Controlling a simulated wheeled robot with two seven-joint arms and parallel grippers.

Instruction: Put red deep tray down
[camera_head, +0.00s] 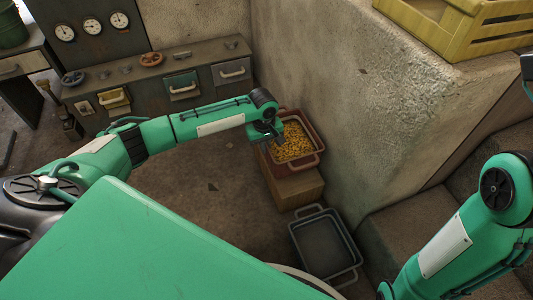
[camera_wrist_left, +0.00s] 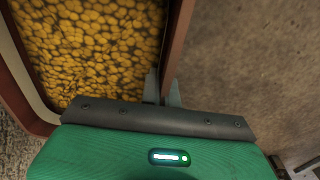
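The red deep tray (camera_head: 318,141), filled with small yellow pieces (camera_head: 293,142), sits on top of a brown box (camera_head: 298,190) by the wall. It looks level. My left gripper (camera_head: 267,137) is at the tray's left side in the head view. In the left wrist view, the fingers of the left gripper (camera_wrist_left: 162,90) are on either side of the tray's rim (camera_wrist_left: 178,40), one inside and one outside, close against it. My right arm shows at the right edge of the head view, but its gripper cannot be made out.
An empty dark grey tray (camera_head: 322,245) lies on the floor in front of the box. A concrete wall (camera_head: 345,100) rises right behind the red tray. A yellow crate (camera_head: 465,25) stands on top of it. A drawer bench (camera_head: 160,80) with gauges is at the back left.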

